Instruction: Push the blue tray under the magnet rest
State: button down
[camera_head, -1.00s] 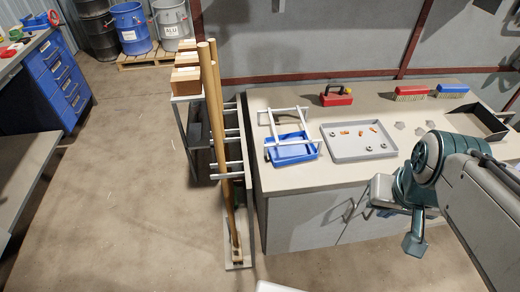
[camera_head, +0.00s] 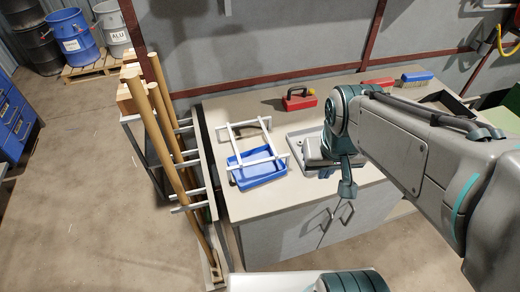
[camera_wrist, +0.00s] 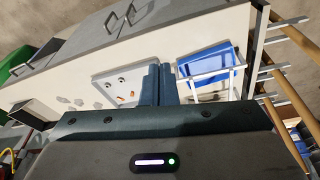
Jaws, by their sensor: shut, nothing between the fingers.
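The blue tray (camera_head: 262,178) lies on the bench top, with its back part beneath the front bar of the white frame-like magnet rest (camera_head: 234,146) and its front part sticking out toward the bench edge. The tray (camera_wrist: 208,62) and the rest (camera_wrist: 205,76) also show in the wrist view, to the right of the fingers. My gripper (camera_head: 347,188) is to the right of the tray, apart from it, in front of the grey tray. In the wrist view my gripper (camera_wrist: 159,80) has its fingers together and holds nothing.
The grey tray (camera_head: 298,150), with small scraps in it, is partly hidden by my arm. A red block with a handle (camera_head: 300,98) stands behind it. Brushes (camera_head: 417,77) lie at the back right. Wooden poles (camera_head: 170,140) stand in a rack left of the bench.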

jog(key=w+a+f+n+g, duration=0.1)
jog(key=w+a+f+n, duration=0.1)
jog(key=w+a+f, duration=0.45)
jog(key=g, duration=0.2)
send_near(262, 188)
jog(key=s+d+r, duration=0.1)
jog(key=s+r, duration=0.2)
jog(key=s, duration=0.2)
jog(key=shift+n, duration=0.3)
notch_tip(262, 188, down, 9)
jog(key=shift+w+d+f+p, duration=0.1)
jog(key=shift+w+f+p, duration=0.1)
jog(key=shift+f+p, duration=0.1)
jog(key=w, duration=0.1)
jog(key=w+p, duration=0.1)
jog(key=w, duration=0.1)
jog(key=shift+w+a+r, duration=0.15)
jog(key=shift+a+r, duration=0.05)
jog(key=shift+a, duration=0.2)
jog(key=shift+w+a, duration=0.1)
jog(key=shift+w, duration=0.25)
